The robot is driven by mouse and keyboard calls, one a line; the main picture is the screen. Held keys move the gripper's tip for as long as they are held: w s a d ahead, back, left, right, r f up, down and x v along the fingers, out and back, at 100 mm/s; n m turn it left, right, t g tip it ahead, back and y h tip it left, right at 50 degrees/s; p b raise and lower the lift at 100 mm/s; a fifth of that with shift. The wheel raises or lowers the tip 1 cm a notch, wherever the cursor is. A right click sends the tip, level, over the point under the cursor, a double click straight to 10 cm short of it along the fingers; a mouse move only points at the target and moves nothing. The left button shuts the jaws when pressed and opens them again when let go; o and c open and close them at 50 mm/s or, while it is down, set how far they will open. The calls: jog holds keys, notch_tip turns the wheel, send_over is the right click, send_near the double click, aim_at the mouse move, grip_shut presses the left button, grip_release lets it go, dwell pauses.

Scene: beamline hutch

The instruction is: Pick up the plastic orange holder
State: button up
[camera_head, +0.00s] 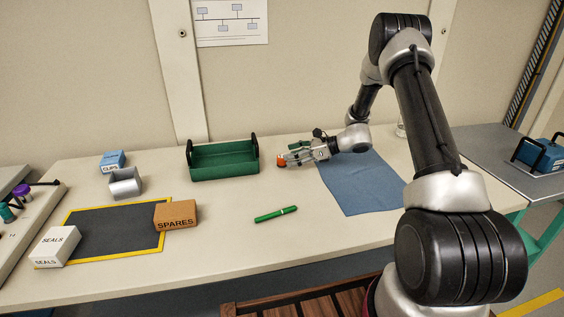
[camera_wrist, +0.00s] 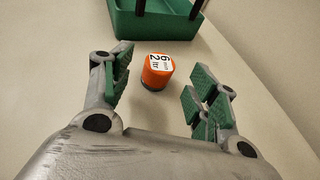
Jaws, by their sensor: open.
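The orange holder (camera_wrist: 157,71) is a small orange cylinder with a white label on top and a grey lower edge. It stands on the table in front of the green tray in the wrist view. It also shows in the head view (camera_head: 281,161), partly hidden by my fingers. My gripper (camera_wrist: 160,88) is open. The holder is ahead of my fingers, roughly between them, and neither finger appears to touch it. In the head view my gripper (camera_head: 291,157) points left at the holder, low above the table.
A green tray (camera_head: 224,173) with black handles stands just beyond the holder. A blue cloth (camera_head: 365,188) lies under my wrist. A green marker (camera_head: 275,214), a SPARES box (camera_head: 176,215) and a dark yellow-edged mat (camera_head: 110,226) lie nearer. Table around the marker is clear.

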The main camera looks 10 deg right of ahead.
aim_at(282, 161)
jog(key=x, duration=0.4)
jog(key=shift+w+a, duration=0.15)
jog(key=shift+a, duration=0.1)
jog(key=c, duration=1.1)
jog(key=shift+c, duration=0.2)
